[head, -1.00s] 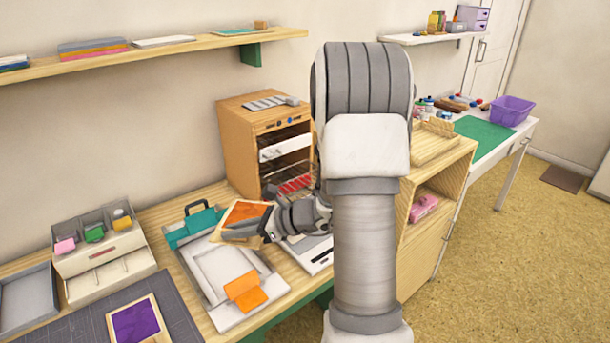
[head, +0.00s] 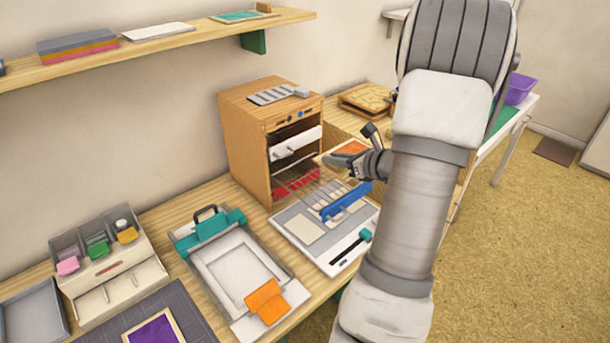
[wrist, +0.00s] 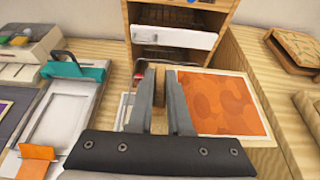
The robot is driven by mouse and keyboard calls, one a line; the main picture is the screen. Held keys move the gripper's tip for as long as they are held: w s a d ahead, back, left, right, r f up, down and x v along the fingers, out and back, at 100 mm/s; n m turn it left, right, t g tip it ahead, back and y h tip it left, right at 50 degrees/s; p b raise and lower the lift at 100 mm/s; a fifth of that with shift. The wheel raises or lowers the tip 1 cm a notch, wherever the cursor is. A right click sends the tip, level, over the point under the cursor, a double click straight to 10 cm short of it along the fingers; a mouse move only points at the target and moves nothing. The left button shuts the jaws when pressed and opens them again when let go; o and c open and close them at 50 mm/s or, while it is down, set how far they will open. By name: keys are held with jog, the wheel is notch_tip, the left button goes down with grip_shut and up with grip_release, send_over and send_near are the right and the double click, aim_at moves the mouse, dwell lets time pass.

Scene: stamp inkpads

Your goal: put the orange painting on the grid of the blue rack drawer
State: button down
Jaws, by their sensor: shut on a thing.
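My gripper (head: 338,158) is shut on the edge of the orange painting (head: 352,149), a flat panel with a light wooden border. In the wrist view the painting (wrist: 225,103) lies to the right of the finger tips, seen nearly face-on. The blue rack drawer (head: 346,202) shows its blue front bar, with a pale wire grid (head: 318,191) stretching back to the wooden cabinet (head: 245,140). The gripper holds the painting above the grid, toward its right side. In the wrist view the fingers and painting hide most of the drawer.
A white drawer front (head: 297,143) and a red rack (head: 297,183) are in the cabinet. A teal-clamped frame (head: 235,262) stands left. A wooden tray (head: 368,98) is to the right.

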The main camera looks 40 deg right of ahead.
send_over(300, 188)
notch_tip(300, 188, down, 6)
jog(key=shift+f+b, duration=0.1)
jog(key=shift+b, duration=0.35)
jog(key=shift+f, duration=1.9)
jog(key=shift+f+b, duration=0.2)
jog(key=shift+b, duration=0.2)
jog(key=c, duration=0.8)
grip_release()
jog(key=shift+c, duration=0.2)
jog(key=shift+r, duration=0.1)
jog(key=shift+r+p, duration=0.2)
jog(key=shift+p, duration=0.1)
jog(key=v, duration=1.2)
jog(key=shift+f, duration=0.15)
